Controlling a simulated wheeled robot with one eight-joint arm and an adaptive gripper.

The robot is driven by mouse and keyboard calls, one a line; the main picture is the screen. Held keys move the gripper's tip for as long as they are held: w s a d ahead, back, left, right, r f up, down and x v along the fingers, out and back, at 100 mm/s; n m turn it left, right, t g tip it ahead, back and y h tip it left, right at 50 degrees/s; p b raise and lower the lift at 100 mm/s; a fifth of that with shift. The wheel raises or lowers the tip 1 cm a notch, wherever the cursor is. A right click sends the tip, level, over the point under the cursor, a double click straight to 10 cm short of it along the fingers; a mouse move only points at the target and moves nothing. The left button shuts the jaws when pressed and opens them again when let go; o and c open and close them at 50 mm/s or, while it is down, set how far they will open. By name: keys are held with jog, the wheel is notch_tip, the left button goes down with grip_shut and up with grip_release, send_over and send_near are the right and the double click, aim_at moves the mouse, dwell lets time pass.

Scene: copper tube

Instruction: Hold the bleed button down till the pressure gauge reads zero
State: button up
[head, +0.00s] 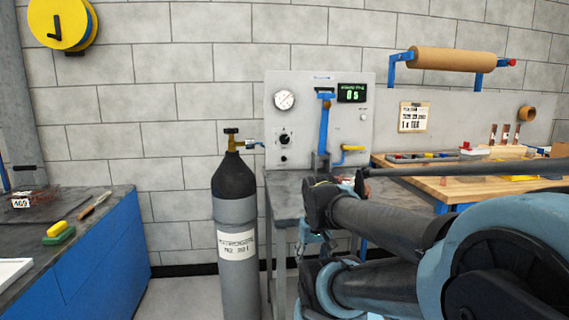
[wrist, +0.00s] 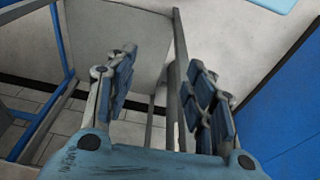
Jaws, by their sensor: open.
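A grey-white test panel (head: 305,112) stands against the block wall in the head view. It carries a round white pressure gauge (head: 285,99); its needle is too small to read. A green-lit digital display (head: 351,92) is at its upper right. Below the gauge are a black knob (head: 285,139) and a small dark round fitting (head: 283,158). A small pale fitting (head: 363,117) is at the right. I cannot tell which fitting is the bleed button. My gripper (wrist: 162,68) is open and empty in the wrist view, apart from the panel. In the head view my arm hides part of the bench.
A tall grey gas cylinder (head: 236,220) stands left of the panel's bench. A blue lever (head: 324,125) and a yellow-handled valve (head: 352,148) stick out from the panel. A wooden workbench (head: 408,170) is at the right, a blue cabinet (head: 100,245) at the left.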

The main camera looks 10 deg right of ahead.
grip_shut()
dwell(1.1)
